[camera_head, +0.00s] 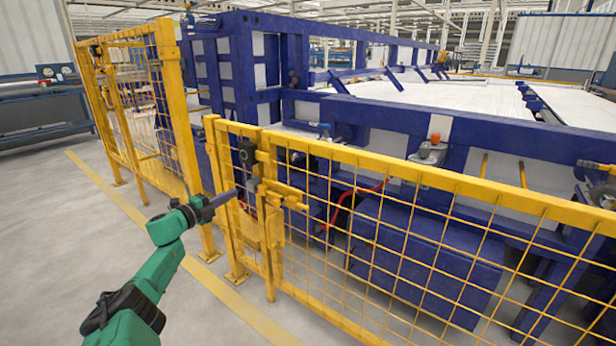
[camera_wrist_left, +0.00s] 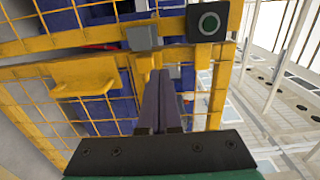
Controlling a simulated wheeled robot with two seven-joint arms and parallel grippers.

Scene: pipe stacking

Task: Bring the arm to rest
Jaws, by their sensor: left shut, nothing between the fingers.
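My green left arm comes in from the lower left in the head view. Its gripper (camera_head: 222,198) is in front of the yellow mesh fence (camera_head: 400,176), near the gate post and latch. In the left wrist view the two dark fingers of the left gripper (camera_wrist_left: 159,76) lie together, shut and empty. Their tips point at the fence near the latch block; whether they touch it I cannot tell. My right gripper is not in view.
A black box with a round button (camera_wrist_left: 208,24) is on the fence, near the grey latch block (camera_wrist_left: 141,38). A yellow handle (camera_wrist_left: 85,80) sticks out from the gate. Blue machinery (camera_head: 420,255) stands behind the fence. The floor (camera_head: 60,240) at the left is clear.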

